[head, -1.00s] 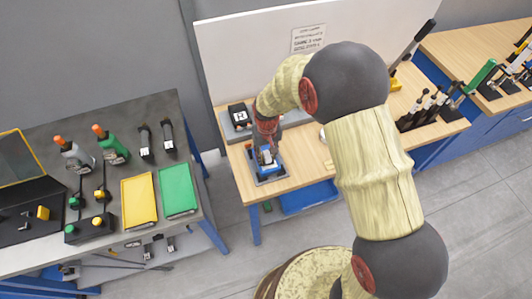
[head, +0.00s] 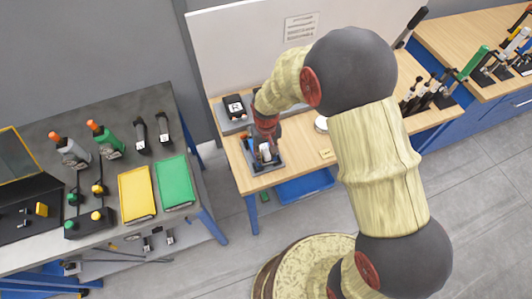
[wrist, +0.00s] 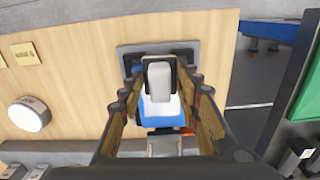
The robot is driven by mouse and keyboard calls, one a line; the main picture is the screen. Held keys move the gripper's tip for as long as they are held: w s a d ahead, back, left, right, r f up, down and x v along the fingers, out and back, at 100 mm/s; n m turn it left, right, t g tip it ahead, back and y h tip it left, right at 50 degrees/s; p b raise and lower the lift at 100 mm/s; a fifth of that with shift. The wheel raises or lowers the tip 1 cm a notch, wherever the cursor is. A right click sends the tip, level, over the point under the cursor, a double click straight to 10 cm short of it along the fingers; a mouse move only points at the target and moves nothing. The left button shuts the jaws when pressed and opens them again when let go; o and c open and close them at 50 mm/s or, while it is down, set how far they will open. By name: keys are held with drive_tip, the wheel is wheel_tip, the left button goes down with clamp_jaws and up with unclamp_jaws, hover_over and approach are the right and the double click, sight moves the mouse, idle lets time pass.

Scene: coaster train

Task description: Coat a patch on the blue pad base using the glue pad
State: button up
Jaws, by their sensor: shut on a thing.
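My gripper (wrist: 160,72) is shut on a pale grey block with a dark edge, which looks like the glue pad (wrist: 159,85). In the wrist view the pad sits between both fingers, directly over the blue pad base (wrist: 158,122). A white area (wrist: 174,106) shows on the base beside the pad. I cannot tell whether the pad touches the base. The base rests on a dark grey fixture plate (wrist: 125,55). In the head view my gripper (head: 265,141) is low over the fixture (head: 277,166) and hides most of the base.
The fixture stands near the front left corner of the wooden bench (head: 300,155). A black and white device (head: 234,107) stands behind it. A round white dish (head: 321,124) and small label (head: 326,153) lie to the right. A side table with yellow (head: 137,193) and green trays (head: 175,182) stands left.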

drive_tip(key=shift+r+p, duration=1.45)
drive_tip(key=shift+r, duration=1.15)
drive_tip(key=shift+r+p, duration=0.95)
drive_tip(key=shift+r, duration=0.6)
drive_tip(key=shift+f, duration=0.1)
drive_tip(key=shift+w+d+f+b, duration=0.1)
drive_tip(key=shift+f+b, duration=1.05)
drive_tip(key=shift+f, duration=0.6)
drive_tip(key=shift+d+f+b, duration=0.1)
drive_tip(key=shift+f+b, duration=1.05)
drive_tip(key=shift+f, duration=0.6)
drive_tip(key=shift+f+b, duration=0.6)
drive_tip(key=shift+f, duration=0.45)
drive_tip(key=shift+w+a, duration=0.1)
